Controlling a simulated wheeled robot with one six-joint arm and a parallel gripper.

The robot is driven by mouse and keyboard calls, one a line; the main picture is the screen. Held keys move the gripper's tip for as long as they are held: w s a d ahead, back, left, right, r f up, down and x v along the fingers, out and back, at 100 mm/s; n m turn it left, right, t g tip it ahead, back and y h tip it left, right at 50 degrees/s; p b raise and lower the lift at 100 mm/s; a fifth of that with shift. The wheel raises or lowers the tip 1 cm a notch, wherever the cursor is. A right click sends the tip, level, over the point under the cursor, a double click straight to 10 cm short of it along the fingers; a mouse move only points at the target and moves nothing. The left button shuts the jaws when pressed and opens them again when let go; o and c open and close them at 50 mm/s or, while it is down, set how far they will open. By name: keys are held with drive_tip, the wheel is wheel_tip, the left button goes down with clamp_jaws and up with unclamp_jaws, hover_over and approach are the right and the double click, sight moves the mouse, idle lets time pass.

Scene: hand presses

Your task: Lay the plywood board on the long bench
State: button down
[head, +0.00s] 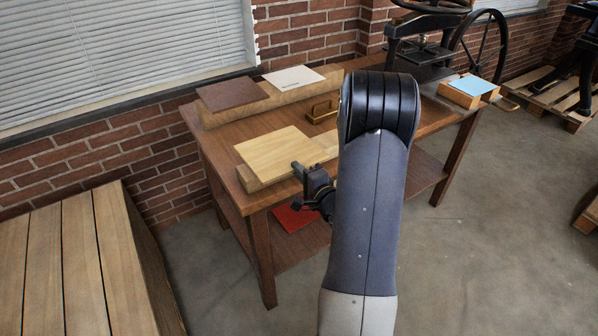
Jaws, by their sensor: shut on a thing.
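The plywood board (272,148) is a pale, flat, square panel. It lies level over a wooden strip near the front left edge of the brown table; whether it rests fully on the strip I cannot tell. My gripper (298,170) is at the board's front right edge, shut on it. My arm hides part of the table to the right. A slatted wooden bench (75,262), which looks like the long bench, stands at the lower left, apart from the table. Its visible top is bare.
A light blue board (473,86) sits at right. A red board (297,216) lies below.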

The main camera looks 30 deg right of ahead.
drive_tip(key=c, duration=1.3)
unclamp_jaws()
drive_tip(key=shift+o, duration=0.2)
drive_tip(key=s+b, duration=0.3)
drive_tip(key=s, duration=0.3)
drive_tip(key=shift+s+d, duration=0.15)
drive_tip(key=shift+s, duration=0.1)
drive_tip(key=w+p, duration=0.2)
drive_tip(key=w, duration=0.3)
drive_tip(key=shift+w, duration=0.25)
